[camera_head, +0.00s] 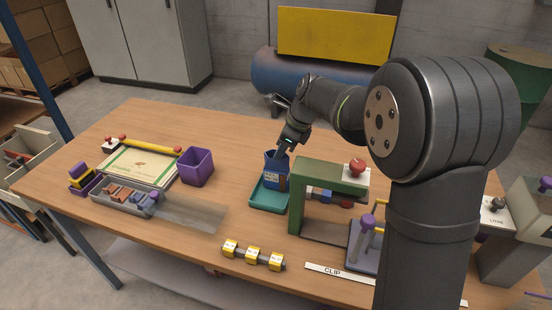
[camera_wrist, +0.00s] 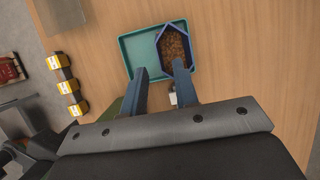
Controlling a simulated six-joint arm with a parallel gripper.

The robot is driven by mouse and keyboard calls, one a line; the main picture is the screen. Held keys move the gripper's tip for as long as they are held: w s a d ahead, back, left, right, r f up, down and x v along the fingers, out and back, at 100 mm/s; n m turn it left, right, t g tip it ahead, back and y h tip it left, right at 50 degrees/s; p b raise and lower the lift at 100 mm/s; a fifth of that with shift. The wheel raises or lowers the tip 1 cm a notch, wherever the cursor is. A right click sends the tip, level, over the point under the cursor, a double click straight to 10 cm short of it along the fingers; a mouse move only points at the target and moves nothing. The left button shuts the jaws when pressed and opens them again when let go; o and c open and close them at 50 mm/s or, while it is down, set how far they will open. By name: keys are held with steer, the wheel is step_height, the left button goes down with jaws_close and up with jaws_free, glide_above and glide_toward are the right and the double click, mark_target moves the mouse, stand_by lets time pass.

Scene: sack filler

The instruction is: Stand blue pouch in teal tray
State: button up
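The blue pouch (camera_head: 272,172) stands upright in the teal tray (camera_head: 266,206), towards the tray's back edge in the head view. In the wrist view the pouch (camera_wrist: 162,46) is open at the top and holds brown granules. It stands in the right part of the tray (camera_wrist: 127,49) there. My gripper (camera_wrist: 160,70) is open, its two fingers apart with a gap between them. The left finger is over the tray beside the pouch; the right fingertip overlaps the pouch's near edge. Contact cannot be told. In the head view my gripper (camera_head: 283,151) is just above the pouch.
A green press-like frame (camera_head: 298,205) with a red knob stands right of the tray. A purple bin (camera_head: 196,168) stands to the left. Yellow-and-dark pieces (camera_head: 253,256) lie near the front edge. Bare wood lies behind the tray.

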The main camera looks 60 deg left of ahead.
steer(key=v, duration=1.1)
steer(key=shift+r, duration=0.35)
steer(key=shift+d, duration=0.1)
steer(key=x, duration=1.7)
steer(key=shift+r, duration=0.45)
